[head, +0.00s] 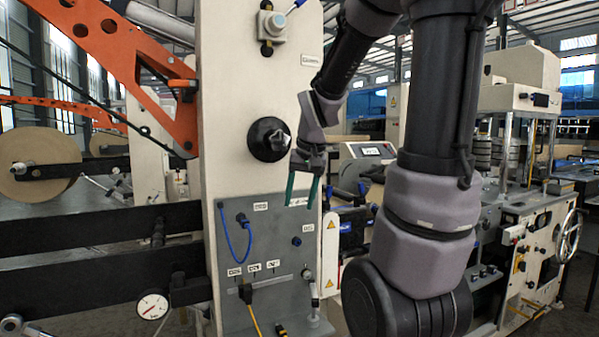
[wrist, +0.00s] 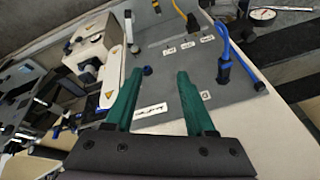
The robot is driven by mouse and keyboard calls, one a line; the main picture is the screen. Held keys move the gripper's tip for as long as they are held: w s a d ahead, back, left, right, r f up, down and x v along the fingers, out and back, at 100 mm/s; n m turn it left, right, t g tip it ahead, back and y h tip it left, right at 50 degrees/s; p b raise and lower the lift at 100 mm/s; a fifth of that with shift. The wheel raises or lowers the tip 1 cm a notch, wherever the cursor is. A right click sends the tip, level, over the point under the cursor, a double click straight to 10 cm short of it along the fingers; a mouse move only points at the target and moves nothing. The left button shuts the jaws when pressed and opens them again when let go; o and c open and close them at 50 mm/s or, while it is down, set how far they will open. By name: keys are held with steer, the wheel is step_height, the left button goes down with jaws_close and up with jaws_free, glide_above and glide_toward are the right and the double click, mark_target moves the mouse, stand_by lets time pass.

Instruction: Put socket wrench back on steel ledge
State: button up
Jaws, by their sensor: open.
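My gripper (head: 302,190) hangs in front of the pale machine column with its two green fingers pointing down. It is open, and nothing shows between the fingers. In the wrist view the gripper (wrist: 160,76) is spread over the grey panel. I cannot clearly make out a socket wrench. A small metal, dark-ended upright piece (head: 312,285) at the panel's lower right edge may be a tool or a fitting; I cannot tell which. A narrow pale strip (head: 285,278) runs across the lower panel under small labels; I cannot tell whether it is the steel ledge.
The grey panel (head: 270,235) carries a looped blue cable (head: 248,245) and a yellow cable (head: 255,320). A black round knob (head: 268,139) sticks out above it. A pressure gauge (head: 152,306) is at lower left. An orange arm (head: 130,60) crosses the upper left.

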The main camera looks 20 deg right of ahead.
steer(key=s+a+r+t+y, duration=0.1)
steer(key=s+a+r+t, duration=0.2)
steer(key=s+a+r, duration=0.2)
steer(key=s+r, duration=0.3)
steer(key=s, duration=0.4)
steer(key=shift+a+r+y, duration=0.2)
steer(key=shift+r+y, duration=0.1)
steer(key=shift+r, duration=0.1)
